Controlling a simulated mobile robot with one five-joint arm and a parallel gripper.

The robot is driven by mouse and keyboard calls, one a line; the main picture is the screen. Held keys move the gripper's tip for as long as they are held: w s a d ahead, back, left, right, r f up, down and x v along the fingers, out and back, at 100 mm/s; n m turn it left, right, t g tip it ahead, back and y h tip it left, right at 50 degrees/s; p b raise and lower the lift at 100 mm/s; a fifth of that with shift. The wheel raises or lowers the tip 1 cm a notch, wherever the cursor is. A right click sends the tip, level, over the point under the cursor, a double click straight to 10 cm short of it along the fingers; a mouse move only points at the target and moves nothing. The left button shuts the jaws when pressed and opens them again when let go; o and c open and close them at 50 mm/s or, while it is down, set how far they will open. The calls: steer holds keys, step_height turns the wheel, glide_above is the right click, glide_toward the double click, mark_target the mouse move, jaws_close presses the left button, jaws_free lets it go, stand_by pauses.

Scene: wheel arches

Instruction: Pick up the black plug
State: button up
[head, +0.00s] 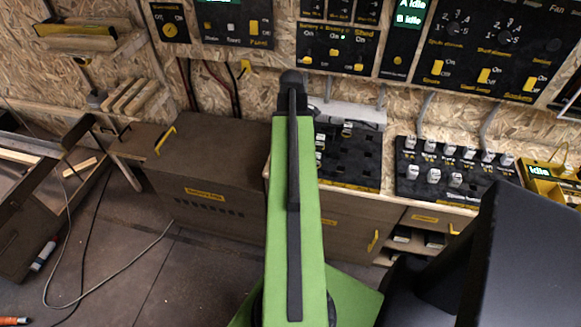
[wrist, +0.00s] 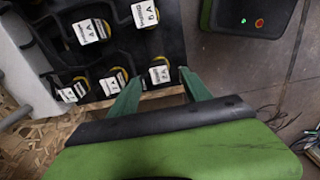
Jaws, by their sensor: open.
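Several black plugs with white labels and yellow rings sit in a dark panel (wrist: 135,52) just beyond the fingers. One plug (wrist: 160,74) lies just past the gap between the fingertips; another plug (wrist: 108,84) is just left of the left finger. More plugs show higher up. I cannot tell which is the black plug of the task. In the head view my green arm reaches toward the wall and hides my gripper.
In the head view a black socket panel (head: 352,172) stands right of my arm, and another panel (head: 465,190) with white-labelled plugs is further right. A brown box (head: 215,165) stands left. Switch panels (head: 335,45) hang on the chipboard wall. Cables (head: 70,265) lie on the floor.

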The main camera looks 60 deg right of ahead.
steer(key=f+b, duration=0.2)
steer(key=f, duration=0.1)
steer(key=f+b, duration=0.3)
steer(key=shift+w+f+b, duration=0.2)
steer(key=shift+f+b, duration=0.1)
steer(key=shift+f, duration=0.1)
steer(key=shift+r, duration=0.2)
jaws_close()
